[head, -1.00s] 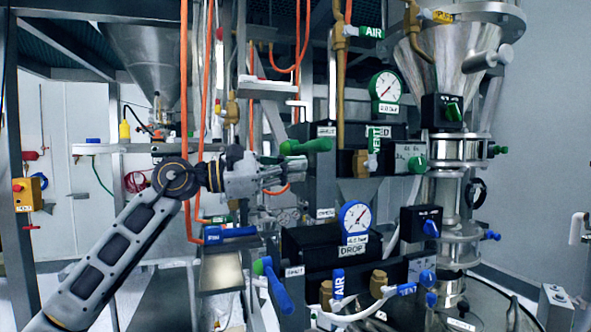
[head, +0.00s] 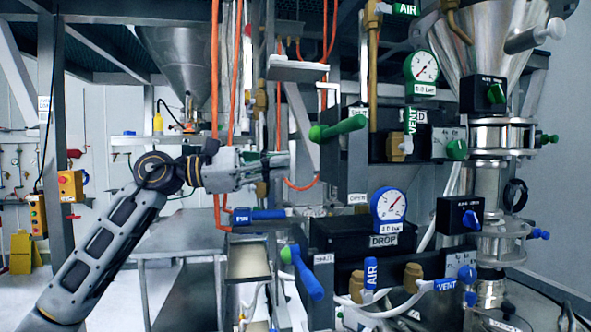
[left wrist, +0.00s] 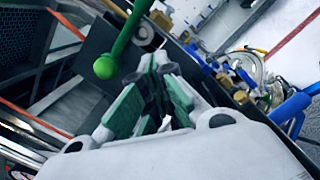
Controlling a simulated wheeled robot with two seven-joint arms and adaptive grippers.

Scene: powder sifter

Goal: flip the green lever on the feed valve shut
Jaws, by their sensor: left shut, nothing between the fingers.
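The green lever (head: 340,127) sticks out from the upper dark valve box in the head view, lying nearly level with its round knob end at the left. In the left wrist view the green lever (left wrist: 122,38) runs down to its round knob, just beyond and left of my fingers. My left gripper (head: 286,160) is left of the lever and slightly lower in the head view. It also shows in the left wrist view (left wrist: 155,62), its green-padded fingers shut and empty. It looks apart from the lever, though the depth gap is hard to judge. My right gripper is out of view.
A blue lever with a green end (head: 306,272) hangs on the lower valve box. A blue-handled part (head: 258,214) sits below my left gripper. Gauges (head: 388,206), brass fittings and a metal hopper column (head: 490,180) crowd the right. Orange hoses (head: 236,90) hang behind my wrist.

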